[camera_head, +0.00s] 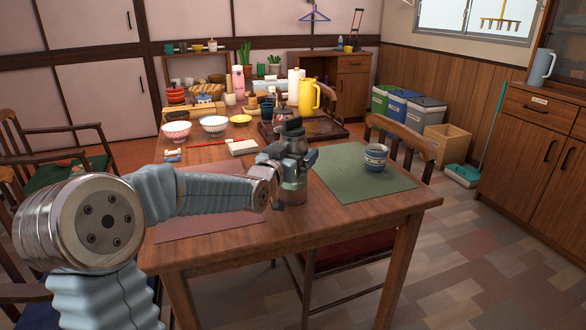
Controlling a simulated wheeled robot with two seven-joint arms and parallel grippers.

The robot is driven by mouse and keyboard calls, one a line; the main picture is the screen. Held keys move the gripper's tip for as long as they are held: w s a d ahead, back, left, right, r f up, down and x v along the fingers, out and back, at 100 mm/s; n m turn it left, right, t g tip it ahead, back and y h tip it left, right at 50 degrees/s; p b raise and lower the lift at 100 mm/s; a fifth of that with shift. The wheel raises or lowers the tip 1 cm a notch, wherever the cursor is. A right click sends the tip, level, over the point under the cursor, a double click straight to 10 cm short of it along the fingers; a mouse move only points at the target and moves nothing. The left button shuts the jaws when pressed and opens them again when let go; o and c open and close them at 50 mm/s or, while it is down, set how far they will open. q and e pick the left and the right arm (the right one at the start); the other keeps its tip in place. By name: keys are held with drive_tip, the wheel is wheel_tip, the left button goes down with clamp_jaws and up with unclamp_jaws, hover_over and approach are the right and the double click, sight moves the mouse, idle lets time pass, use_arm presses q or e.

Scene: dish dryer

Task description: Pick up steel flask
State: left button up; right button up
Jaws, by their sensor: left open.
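The steel flask (293,191) appears to stand upright on the wooden table (237,234), between the pink and green mats. It is a grey cylinder, and a dark top shows above my gripper. My left gripper (289,160) is at the flask's upper part with its jaws open. The gripper hides much of the flask's middle, and I cannot tell whether the fingers touch it. My left arm reaches in from the left, low over the pink mat. My right gripper is not in view.
A patterned cup (375,157) stands on the green mat (352,180) to the right. A white box (243,147), bowls (214,124) and a yellow jug (309,96) are behind. Chairs surround the table. The green mat's front is clear.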

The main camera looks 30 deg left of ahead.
use_arm(q)
drive_tip(key=c, duration=1.4)
drive_tip(key=shift+r, duration=0.1)
drive_tip(key=shift+c, duration=0.8)
drive_tip(key=shift+r, duration=0.15)
